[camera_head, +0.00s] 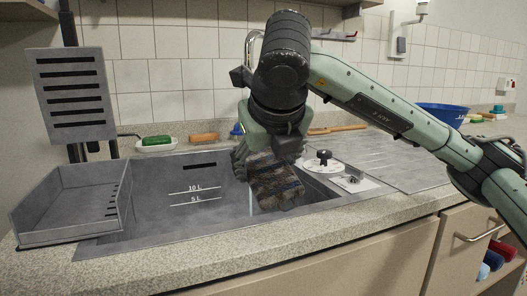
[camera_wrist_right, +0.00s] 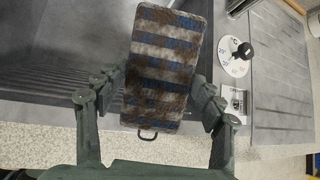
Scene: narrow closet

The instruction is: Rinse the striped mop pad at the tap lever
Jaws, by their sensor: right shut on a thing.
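The striped mop pad (camera_head: 275,188), brown and grey with blue bands, hangs tilted at the right part of the sink. In the right wrist view the pad (camera_wrist_right: 163,65) fills the upper middle, with a small dark loop at its near end. My right gripper (camera_wrist_right: 157,95) is shut on the pad, one finger at each long side. In the head view the right gripper (camera_head: 262,152) is above the sink, partly covering the pad. A curved chrome tap (camera_head: 252,44) shows behind my wrist; its lower part is hidden. I cannot clearly make out its lever. My left gripper is not in view.
The sink basin (camera_head: 160,195) has litre marks. A white dial with a black knob (camera_head: 322,163) sits right of the pad. A grey slotted tray (camera_head: 70,203) stands at the left. A green sponge (camera_head: 156,140), a brush and a blue bowl (camera_head: 442,112) line the back.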

